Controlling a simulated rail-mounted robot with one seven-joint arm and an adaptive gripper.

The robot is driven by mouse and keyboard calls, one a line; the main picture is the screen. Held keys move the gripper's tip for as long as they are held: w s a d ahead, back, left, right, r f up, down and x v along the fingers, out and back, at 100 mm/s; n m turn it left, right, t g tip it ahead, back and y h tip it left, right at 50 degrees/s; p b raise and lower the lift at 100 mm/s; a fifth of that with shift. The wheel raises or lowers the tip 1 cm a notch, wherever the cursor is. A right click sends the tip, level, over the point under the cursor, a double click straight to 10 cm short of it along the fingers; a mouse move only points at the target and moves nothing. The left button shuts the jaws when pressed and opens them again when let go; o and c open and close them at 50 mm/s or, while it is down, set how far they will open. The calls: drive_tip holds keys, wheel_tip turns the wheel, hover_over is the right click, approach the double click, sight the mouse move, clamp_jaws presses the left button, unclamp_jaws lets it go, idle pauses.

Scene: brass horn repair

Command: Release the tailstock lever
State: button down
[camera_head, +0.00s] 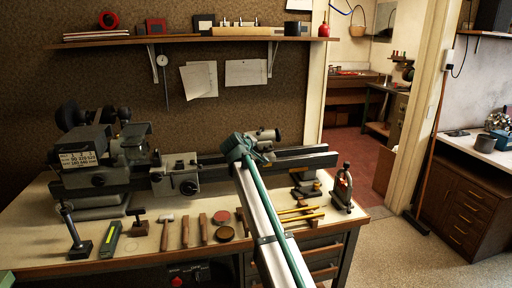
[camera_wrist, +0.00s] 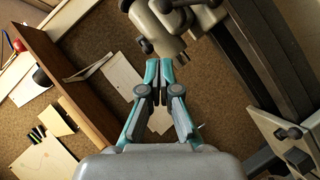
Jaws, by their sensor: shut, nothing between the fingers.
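The tailstock (camera_head: 264,136) is a pale grey casting at the right part of the lathe bed, partly hidden behind my arm in the head view. In the wrist view its rounded body (camera_wrist: 172,28) is at the top, cut by the frame edge. A small dark handle-like part (camera_wrist: 176,5) shows on it; I cannot tell surely whether this is the lever or how it is set. My gripper (camera_wrist: 159,69) is shut and empty, its teal fingertips just below the tailstock body in the picture. I cannot tell whether they touch it. The fingers are not distinguishable in the head view.
The lathe bed (camera_head: 305,158) runs along the bench, with the headstock (camera_head: 100,150) at left and a carriage (camera_head: 178,175) between. Hand tools, including a mallet (camera_head: 166,232), and tins lie in front. A small dark press (camera_head: 342,188) stands right. A shelf (camera_head: 180,41) hangs above.

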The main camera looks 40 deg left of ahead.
drive_tip(key=shift+b+v, duration=0.3)
drive_tip(key=shift+v, duration=1.6)
